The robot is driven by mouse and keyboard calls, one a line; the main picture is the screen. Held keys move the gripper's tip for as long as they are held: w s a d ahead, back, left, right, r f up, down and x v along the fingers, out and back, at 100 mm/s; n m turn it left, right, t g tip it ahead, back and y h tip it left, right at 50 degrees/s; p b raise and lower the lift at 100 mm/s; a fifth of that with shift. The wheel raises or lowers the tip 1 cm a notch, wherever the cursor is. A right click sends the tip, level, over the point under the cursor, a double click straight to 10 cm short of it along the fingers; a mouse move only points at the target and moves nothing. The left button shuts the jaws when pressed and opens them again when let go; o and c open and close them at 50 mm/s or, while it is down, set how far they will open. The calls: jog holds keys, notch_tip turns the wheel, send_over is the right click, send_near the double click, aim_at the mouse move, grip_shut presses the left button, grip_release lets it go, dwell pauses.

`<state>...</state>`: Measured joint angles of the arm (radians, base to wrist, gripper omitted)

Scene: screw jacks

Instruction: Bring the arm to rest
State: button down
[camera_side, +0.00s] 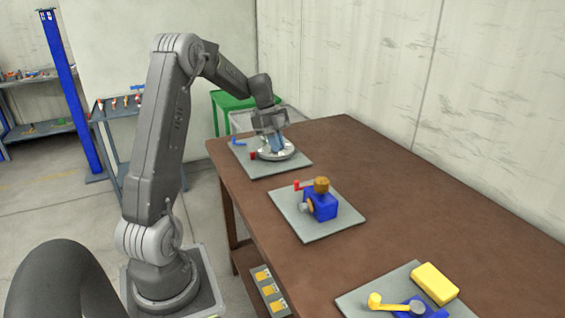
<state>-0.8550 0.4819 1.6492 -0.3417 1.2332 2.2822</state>
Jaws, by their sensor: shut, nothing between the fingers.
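My gripper (274,138) is shut and empty, low over the far end of the table. It points down at the far screw jack, which has a round pale plate (281,155), with blue parts and a red knob (253,156) beside it. I cannot tell whether the fingertips touch the jack. The middle screw jack (322,204) has a blue body, a brown-orange top and a red handle knob. The near screw jack (417,309) has a blue body and a yellow crank and is partly cut off by the frame's bottom edge.
The jacks sit on grey plates on a brown table (430,220). A yellow block (434,284) lies by the near jack. A pale wall runs along the table's right side. A green stand (228,98) and a blue post (70,90) are behind. The table's right part is clear.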

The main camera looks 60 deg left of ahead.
jog(key=s+d+r+n+y, duration=0.25)
jog(key=d+r, duration=0.25)
jog(key=d, duration=0.4)
jog(key=s+d+r+n+y, duration=0.1)
jog(key=d+r+n, duration=0.4)
jog(key=d, duration=0.5)
jog(key=s+d+n+t, duration=0.4)
jog(key=s+d+n, duration=0.3)
jog(key=s+d, duration=0.5)
jog(key=shift+f+y, duration=0.3)
jog(key=shift+y, duration=0.05)
jog(key=shift+s+d, duration=0.1)
